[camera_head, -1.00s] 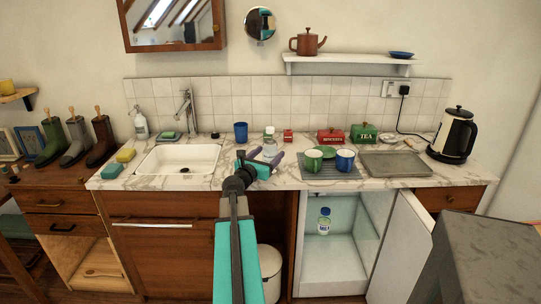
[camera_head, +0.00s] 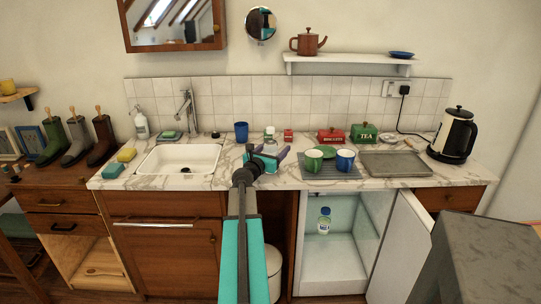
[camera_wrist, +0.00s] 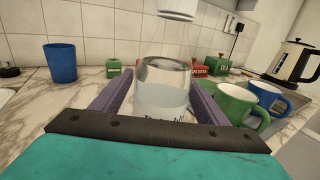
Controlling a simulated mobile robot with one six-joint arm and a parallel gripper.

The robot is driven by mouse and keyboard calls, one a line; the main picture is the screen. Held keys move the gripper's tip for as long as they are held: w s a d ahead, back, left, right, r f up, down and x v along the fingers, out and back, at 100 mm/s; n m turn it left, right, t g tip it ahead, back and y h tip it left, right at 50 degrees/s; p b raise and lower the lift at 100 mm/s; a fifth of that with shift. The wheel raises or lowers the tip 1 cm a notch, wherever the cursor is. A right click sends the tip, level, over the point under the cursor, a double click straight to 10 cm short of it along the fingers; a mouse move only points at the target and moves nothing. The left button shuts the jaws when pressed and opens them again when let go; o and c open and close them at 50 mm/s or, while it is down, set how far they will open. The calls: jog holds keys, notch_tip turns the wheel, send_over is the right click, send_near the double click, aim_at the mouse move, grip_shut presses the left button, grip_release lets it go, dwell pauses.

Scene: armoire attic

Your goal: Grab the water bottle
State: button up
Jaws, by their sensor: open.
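The water bottle (camera_wrist: 163,98) is clear, with clear liquid low inside and dark lettering near its base. In the wrist view it stands upright between the purple fingers of my gripper (camera_wrist: 163,84). The fingers flank it on both sides; small gaps seem to show, but contact cannot be told for certain. In the head view my gripper (camera_head: 267,158) is open over the counter, and the bottle (camera_head: 270,141) rises from between its fingers. The lowest part of the bottle is hidden by the gripper mount.
A blue cup (camera_wrist: 61,63) stands to the left. A green mug (camera_wrist: 236,104) and a blue mug (camera_head: 345,160) stand close on the right. Red (camera_head: 331,136) and green (camera_head: 364,133) tins are behind. A sink (camera_head: 178,158) lies left, and an open fridge (camera_head: 335,250) below.

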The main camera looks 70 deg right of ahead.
jog(key=c, duration=1.6)
jog(key=shift+r, duration=0.2)
